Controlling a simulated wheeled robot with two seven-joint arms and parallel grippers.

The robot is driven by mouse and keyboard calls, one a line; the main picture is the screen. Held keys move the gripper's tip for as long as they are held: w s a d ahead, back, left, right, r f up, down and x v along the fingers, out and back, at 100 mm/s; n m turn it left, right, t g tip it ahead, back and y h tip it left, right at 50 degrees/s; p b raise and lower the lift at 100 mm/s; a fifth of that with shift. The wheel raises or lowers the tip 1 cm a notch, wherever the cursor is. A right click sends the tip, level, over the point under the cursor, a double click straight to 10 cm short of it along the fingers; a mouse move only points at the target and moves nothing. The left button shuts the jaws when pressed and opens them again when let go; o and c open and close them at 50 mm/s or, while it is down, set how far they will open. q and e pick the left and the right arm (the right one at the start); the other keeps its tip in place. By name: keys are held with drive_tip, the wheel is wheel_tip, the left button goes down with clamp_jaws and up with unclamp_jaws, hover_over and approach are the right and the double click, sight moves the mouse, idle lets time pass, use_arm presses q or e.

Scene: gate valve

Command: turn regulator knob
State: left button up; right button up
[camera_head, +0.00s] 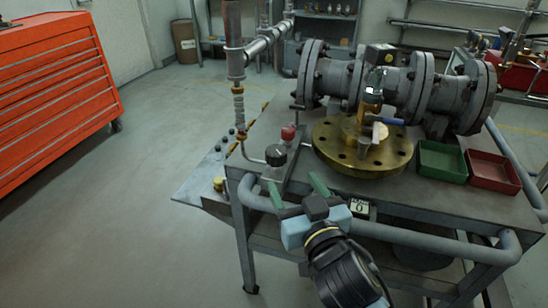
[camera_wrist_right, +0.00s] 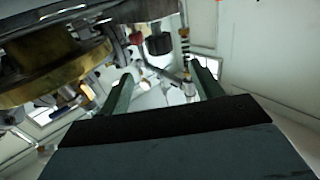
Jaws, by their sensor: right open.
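The regulator knob (camera_head: 276,155) is a black round knob on a grey block at the left part of the cart top. A smaller red knob (camera_head: 289,133) stands just behind it. In the right wrist view the black knob (camera_wrist_right: 158,43) and the red knob (camera_wrist_right: 137,38) show beyond the fingers. My right gripper (camera_head: 293,182) is open, with two green fingers spread apart and nothing between them. It is in front of the black knob, apart from it. My left gripper is not in view.
A brass flange (camera_head: 365,158) and grey gate valve piping (camera_head: 395,85) fill the cart's middle and back. Green (camera_head: 441,159) and red (camera_head: 493,172) trays sit at the right. A vertical pipe (camera_head: 238,105) rises left of the knobs. An orange cabinet (camera_head: 58,85) stands far left.

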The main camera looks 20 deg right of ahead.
sight(276, 146)
drive_tip(key=w+b, duration=0.2)
drive_tip(key=w, duration=1)
drive_tip(key=shift+w+a, duration=0.15)
drive_tip(key=shift+a, duration=0.05)
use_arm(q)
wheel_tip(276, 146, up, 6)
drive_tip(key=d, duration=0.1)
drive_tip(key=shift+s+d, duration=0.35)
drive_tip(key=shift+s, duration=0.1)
use_arm(e)
drive_tip(key=shift+w, duration=0.5)
drive_tip(key=c, duration=1)
drive_tip(key=shift+m+h+b, duration=0.3)
drive_tip(key=shift+m+h, duration=0.1)
drive_tip(key=shift+h, duration=0.1)
drive_tip(key=shift+m+h, duration=0.3)
drive_tip(key=shift+h, duration=0.1)
drive_tip(key=h, duration=0.1)
drive_tip(key=m+h+b, duration=0.1)
drive_tip(key=shift+d+h, duration=0.2)
drive_tip(key=shift+h, duration=0.1)
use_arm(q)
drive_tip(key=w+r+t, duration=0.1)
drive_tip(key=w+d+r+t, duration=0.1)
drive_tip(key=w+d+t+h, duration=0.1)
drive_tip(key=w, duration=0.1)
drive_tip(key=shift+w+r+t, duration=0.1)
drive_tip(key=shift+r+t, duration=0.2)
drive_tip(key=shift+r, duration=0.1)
